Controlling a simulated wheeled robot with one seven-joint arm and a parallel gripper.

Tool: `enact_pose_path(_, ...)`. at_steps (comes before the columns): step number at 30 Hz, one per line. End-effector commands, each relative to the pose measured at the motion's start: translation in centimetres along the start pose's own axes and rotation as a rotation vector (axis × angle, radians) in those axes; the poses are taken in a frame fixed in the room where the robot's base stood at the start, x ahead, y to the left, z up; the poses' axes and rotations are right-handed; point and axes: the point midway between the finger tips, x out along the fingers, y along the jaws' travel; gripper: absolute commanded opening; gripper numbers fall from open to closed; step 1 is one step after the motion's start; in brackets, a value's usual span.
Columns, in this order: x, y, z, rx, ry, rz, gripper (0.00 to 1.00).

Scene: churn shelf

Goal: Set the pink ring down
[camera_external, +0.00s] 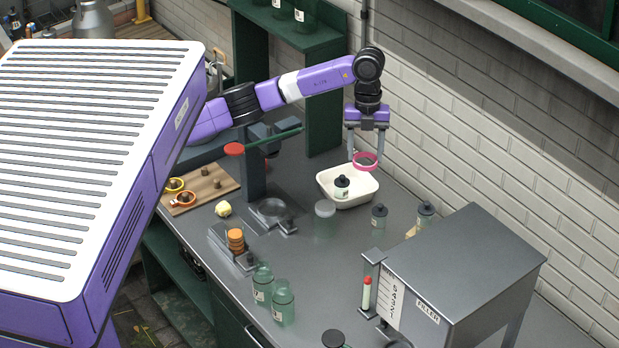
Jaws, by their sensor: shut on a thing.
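The pink ring (365,167) is held at the tips of my gripper (364,160), which points straight down. The jaws are shut on the ring. The ring appears above the right part of a white tray (345,203) on the grey counter. A small jar with a dark lid (342,188) stands in the tray, left of the ring. From this one view I cannot tell exactly how high the ring is above the tray.
A clear jar (325,218) stands in front of the tray. Dark-lidded jars (379,216) stand to its right. A grey filler box (460,270) is at the right front.

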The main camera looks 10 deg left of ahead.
Motion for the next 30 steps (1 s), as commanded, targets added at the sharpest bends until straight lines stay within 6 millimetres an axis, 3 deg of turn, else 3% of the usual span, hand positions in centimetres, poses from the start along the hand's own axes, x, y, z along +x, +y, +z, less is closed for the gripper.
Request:
enact_pose_path(1,0.1,-0.8,-2.0,0.066,0.001,0.008,0.19)
enact_pose_path(6,0.4,-2.2,-6.9,0.247,0.005,0.026,0.19)
enact_pose_path(15,0.8,-3.4,-12.4,0.443,0.011,0.046,0.19)
enact_pose_path(23,6.1,-3.7,-11.7,0.353,0.014,0.039,0.19)
enact_pose_path(30,13.4,-3.8,-11.0,0.213,0.016,0.022,0.19)
